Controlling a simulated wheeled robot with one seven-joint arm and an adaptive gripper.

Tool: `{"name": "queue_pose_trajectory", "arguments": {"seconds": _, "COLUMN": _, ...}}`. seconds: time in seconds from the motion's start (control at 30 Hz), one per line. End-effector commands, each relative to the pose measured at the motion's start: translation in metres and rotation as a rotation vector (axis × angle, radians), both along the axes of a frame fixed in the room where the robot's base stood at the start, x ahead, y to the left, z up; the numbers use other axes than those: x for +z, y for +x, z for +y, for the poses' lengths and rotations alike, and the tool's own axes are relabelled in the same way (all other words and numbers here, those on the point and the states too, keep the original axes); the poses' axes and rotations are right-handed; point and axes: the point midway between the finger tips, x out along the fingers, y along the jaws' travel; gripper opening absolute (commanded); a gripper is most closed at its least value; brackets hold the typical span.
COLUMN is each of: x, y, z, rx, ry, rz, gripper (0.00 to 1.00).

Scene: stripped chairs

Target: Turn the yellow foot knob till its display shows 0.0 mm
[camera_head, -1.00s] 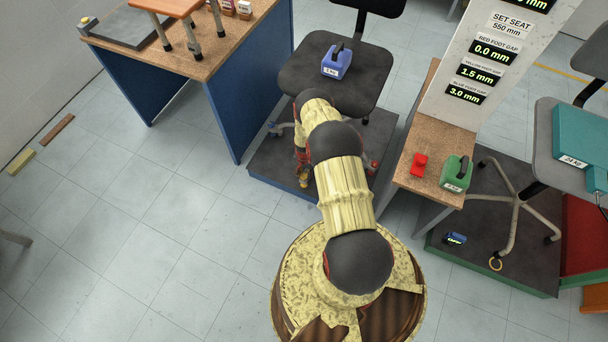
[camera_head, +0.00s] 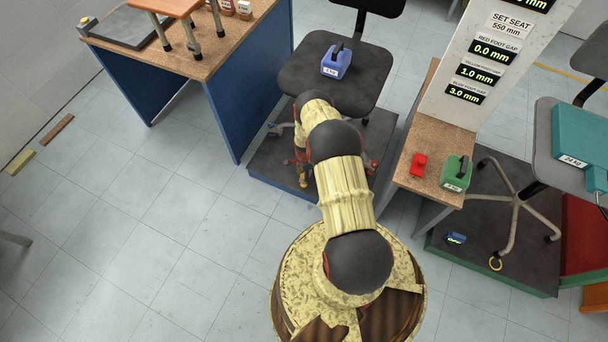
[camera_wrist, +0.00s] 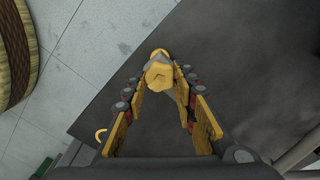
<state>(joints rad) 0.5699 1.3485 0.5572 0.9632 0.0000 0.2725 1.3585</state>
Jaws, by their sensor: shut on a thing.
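The yellow foot knob (camera_wrist: 158,76) is in the upper middle of the wrist view, a faceted yellow piece with a grey part behind it. My gripper (camera_wrist: 160,85) is shut on it, one finger on each side. In the head view my arm largely covers this spot at the front edge of the dark platform (camera_head: 265,172). The yellow foot gap display (camera_head: 477,75) reads 1.0 mm. The red foot gap display (camera_head: 492,50) reads 0.0 mm and the blue one (camera_head: 466,95) reads 3.0 mm.
A chair seat (camera_head: 308,75) carrying a blue weight (camera_head: 336,62) stands above the platform. A blue-sided workbench (camera_head: 195,110) is at the left. A small table (camera_head: 408,178) with a red block and a green weight is at the right. Open floor lies at the left front.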

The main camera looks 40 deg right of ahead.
Motion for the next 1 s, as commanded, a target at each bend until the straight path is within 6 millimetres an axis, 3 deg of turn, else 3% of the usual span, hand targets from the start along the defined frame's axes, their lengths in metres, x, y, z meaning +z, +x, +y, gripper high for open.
{"name": "queue_pose_trajectory", "arguments": {"seconds": 0.63, "x": -0.0003, "y": -0.0007, "z": 0.0002, "rx": -0.053, "ry": 0.0, "rz": 0.001, "gripper": 0.02}}
{"name": "queue_pose_trajectory", "arguments": {"seconds": 0.67, "x": -0.0004, "y": -0.0006, "z": 0.0003, "rx": -0.053, "ry": 0.0, "rz": 0.001, "gripper": 0.28}}
{"name": "queue_pose_trajectory", "arguments": {"seconds": 1.0, "x": -0.0001, "y": -0.0003, "z": 0.0001, "rx": -0.053, "ry": 0.0, "rz": 0.001, "gripper": 0.46}}
